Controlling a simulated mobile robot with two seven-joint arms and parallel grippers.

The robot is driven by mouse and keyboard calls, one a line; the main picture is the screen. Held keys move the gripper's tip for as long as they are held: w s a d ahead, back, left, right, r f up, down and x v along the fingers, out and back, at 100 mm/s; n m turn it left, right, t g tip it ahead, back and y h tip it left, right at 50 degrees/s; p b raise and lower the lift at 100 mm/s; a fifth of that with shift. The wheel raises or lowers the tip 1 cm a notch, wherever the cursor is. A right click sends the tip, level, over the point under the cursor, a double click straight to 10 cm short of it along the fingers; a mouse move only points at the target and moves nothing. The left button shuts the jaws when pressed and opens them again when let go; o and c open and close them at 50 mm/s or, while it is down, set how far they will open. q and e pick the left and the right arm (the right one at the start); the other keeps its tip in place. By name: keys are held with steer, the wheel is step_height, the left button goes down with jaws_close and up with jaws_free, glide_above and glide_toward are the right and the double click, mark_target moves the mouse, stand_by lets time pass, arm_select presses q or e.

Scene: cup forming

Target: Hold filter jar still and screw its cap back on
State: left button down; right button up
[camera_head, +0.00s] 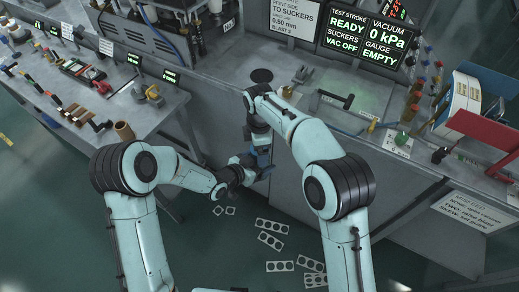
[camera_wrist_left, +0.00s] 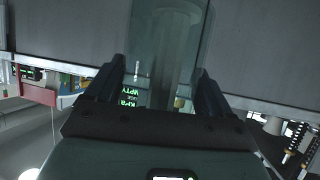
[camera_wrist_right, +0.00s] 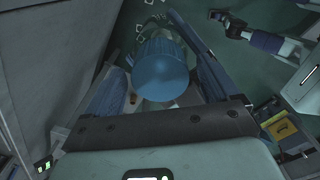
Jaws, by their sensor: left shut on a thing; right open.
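The filter jar (camera_wrist_left: 175,60) is a clear, tinted cylinder with a paler core inside, seen in the left wrist view. My left gripper (camera_wrist_left: 163,85) is shut on it, one finger on each side. In the head view my left gripper (camera_head: 250,168) holds it beside the bench front. A blue round piece (camera_wrist_right: 160,75), which looks like the cap, lies between the spread fingers of my right gripper (camera_wrist_right: 160,45). My right gripper (camera_head: 259,140) is open, above the left one in the head view. Whether the blue piece sits on the jar I cannot tell.
The grey bench front (camera_head: 225,110) is close behind the grippers. A side table (camera_head: 120,105) with tools stands at the left. Several plates with round holes (camera_head: 272,227) lie on the green floor below. A red-and-white box unit (camera_head: 470,115) stands at the right.

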steer(key=shift+r, duration=1.45)
steer(key=shift+c, duration=0.5)
steer(key=n, duration=0.1)
steer(key=a+n, duration=0.1)
steer(key=shift+s+n, duration=0.3)
steer(key=shift+s, duration=0.05)
steer(key=shift+r+n, duration=0.15)
steer(key=shift+n, duration=0.55)
steer(key=shift+r+n, duration=0.2)
steer(key=shift+n, duration=0.6)
steer(key=shift+w+d+r+n, duration=0.1)
steer(key=shift+r+n, duration=0.2)
steer(key=shift+n, duration=0.25)
steer(key=shift+d+r+n, duration=0.1)
steer(key=shift+r+n, duration=0.2)
steer(key=shift+n, duration=0.25)
steer(key=shift+w+d+r+n, duration=0.15)
steer(key=shift+d+r+n, duration=0.05)
steer(key=shift+r+n, duration=0.25)
steer(key=shift+w+d+r+n, duration=0.15)
steer(key=shift+r+n, duration=0.15)
steer(key=shift+n, duration=0.15)
